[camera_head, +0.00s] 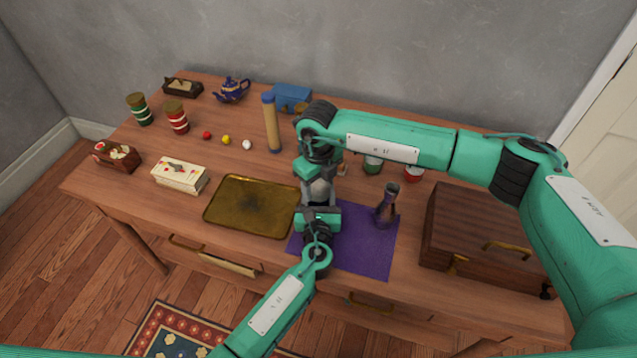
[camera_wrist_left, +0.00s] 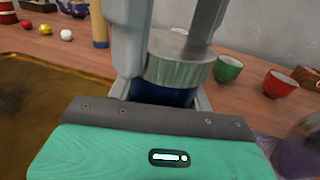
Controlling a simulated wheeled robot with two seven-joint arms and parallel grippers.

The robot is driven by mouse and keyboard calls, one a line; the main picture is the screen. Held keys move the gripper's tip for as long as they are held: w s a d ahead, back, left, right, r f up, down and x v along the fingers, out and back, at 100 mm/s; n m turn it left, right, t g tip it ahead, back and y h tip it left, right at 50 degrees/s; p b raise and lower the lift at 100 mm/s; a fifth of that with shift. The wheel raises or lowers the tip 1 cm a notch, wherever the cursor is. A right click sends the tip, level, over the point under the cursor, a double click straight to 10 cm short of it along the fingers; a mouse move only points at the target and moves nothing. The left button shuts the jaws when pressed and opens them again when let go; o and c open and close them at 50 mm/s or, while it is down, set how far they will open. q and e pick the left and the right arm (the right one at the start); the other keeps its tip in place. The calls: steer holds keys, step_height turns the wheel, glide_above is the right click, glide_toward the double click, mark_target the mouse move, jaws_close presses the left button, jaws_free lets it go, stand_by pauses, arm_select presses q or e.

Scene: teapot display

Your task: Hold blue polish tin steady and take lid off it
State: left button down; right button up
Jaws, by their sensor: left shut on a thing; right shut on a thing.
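The blue polish tin (camera_wrist_left: 160,95) stands upright in the left wrist view, with its ribbed silver lid (camera_wrist_left: 182,72) on top. My left gripper (camera_head: 319,205) is shut on the tin's blue body from the front, low down. My right gripper (camera_head: 319,181) comes down from above and is shut on the lid, its grey fingers on either side in the left wrist view (camera_wrist_left: 170,45). I see no clear gap between lid and body. In the head view the two grippers hide most of the tin.
A brass tray (camera_head: 250,207) is left, a wooden case (camera_head: 480,235) right. Green (camera_head: 372,165) and red (camera_head: 413,174) cups stand behind. A tall tan cylinder (camera_head: 271,125) stands behind left.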

steer(key=n, duration=0.6)
steer(key=shift+n, duration=0.3)
steer(key=n, duration=1.2)
steer(key=shift+r+n, duration=0.1)
steer(key=shift+n, duration=0.3)
steer(key=n, duration=0.7)
steer(key=shift+r, duration=0.2)
steer(key=shift+r, duration=0.9)
steer(key=shift+r, duration=0.1)
